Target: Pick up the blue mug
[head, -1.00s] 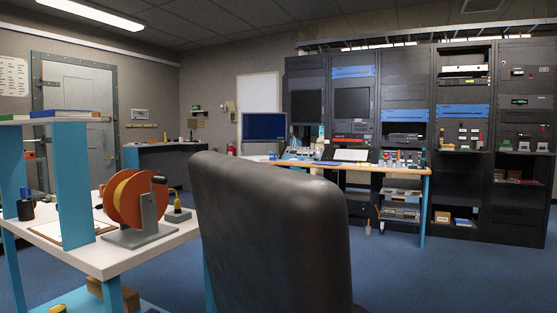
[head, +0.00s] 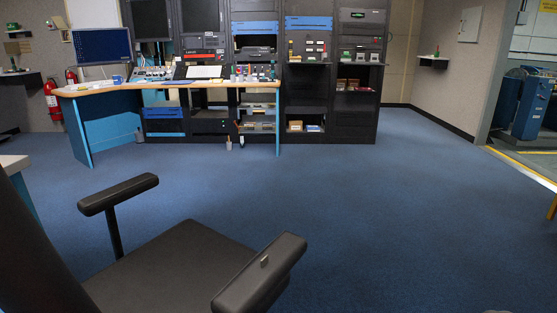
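A small blue mug (head: 117,80) stands on the wooden-topped console desk (head: 75,92), near the desk's left end. It is just right of the foot of the blue-screened monitor (head: 101,46). It is far off and small, so its handle cannot be made out. My gripper is not in view.
A black office chair (head: 180,265) with two armrests stands close in front at the lower left. A white table corner (head: 14,164) shows at the left edge. Open blue carpet (head: 360,210) lies to the right and ahead of the desk. Dark equipment racks (head: 360,75) stand behind.

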